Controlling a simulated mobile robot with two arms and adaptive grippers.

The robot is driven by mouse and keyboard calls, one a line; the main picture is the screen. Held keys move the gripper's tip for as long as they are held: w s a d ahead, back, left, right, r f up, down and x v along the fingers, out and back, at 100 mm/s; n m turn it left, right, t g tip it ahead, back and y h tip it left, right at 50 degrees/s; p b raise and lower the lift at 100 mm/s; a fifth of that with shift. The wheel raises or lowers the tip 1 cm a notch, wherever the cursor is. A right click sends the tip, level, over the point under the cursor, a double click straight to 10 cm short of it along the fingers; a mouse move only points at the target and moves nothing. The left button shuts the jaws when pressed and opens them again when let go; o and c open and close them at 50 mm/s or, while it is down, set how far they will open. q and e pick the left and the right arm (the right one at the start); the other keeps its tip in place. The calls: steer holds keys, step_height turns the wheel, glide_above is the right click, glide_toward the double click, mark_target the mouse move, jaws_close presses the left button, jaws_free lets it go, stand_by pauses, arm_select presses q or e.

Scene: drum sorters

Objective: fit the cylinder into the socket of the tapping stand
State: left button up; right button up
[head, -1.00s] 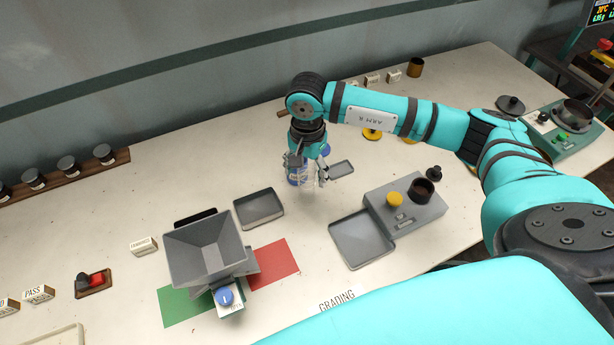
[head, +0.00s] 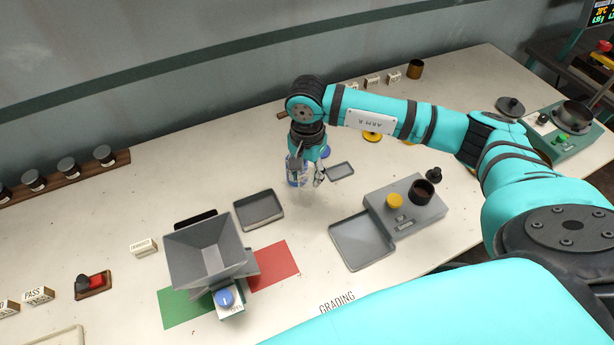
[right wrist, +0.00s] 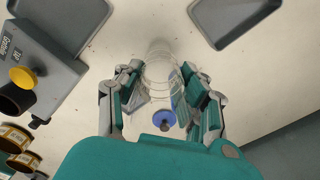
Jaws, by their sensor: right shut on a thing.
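My right gripper (head: 307,178) hangs over the middle of the table, fingers down. It is shut on a clear cylinder (right wrist: 160,68), whose transparent rings show between the fingers in the right wrist view. The cylinder is hard to make out in the head view, and its lower end is unclear. The tapping stand (head: 408,216) is a grey box to the right of the gripper, apart from it. Its dark brown round socket (head: 421,190) is open at the top and looks empty. A yellow button (head: 394,201) sits beside the socket. My left gripper is out of view.
A grey tray (head: 362,240) adjoins the stand's left side. Another tray (head: 259,210) lies left of the gripper, near a grey hopper (head: 205,252). A small tray (head: 340,170) lies just behind. A black knobbed piece (head: 434,174) stands behind the socket. Table between gripper and stand is clear.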

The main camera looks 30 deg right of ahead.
mark_target(308, 168)
steer(key=shift+r+b, duration=0.3)
steer(key=shift+r, duration=0.1)
steer(key=shift+s+a+r+b, duration=0.1)
steer(key=shift+s+r+b, duration=0.15)
steer(key=shift+r+b, duration=0.3)
steer(key=shift+s+r+b, duration=0.25)
steer(key=shift+r+b, duration=0.2)
steer(key=shift+r, duration=0.2)
steer(key=s+a+r+b, duration=0.1)
steer(key=s+a+b, duration=0.1)
steer(key=s, duration=0.5)
steer(key=s+a+r+b, duration=0.1)
steer(key=s+a+b, duration=0.1)
steer(key=s, duration=0.5)
steer(key=w+n, duration=0.1)
steer(key=n, duration=0.3)
steer(key=w+f+n, duration=0.1)
steer(key=w+n, duration=0.1)
steer(key=n, duration=0.2)
steer(key=w+f+n, duration=0.1)
steer(key=n, duration=0.3)
steer(key=shift+w+f, duration=0.15)
steer(key=shift+w, duration=0.25)
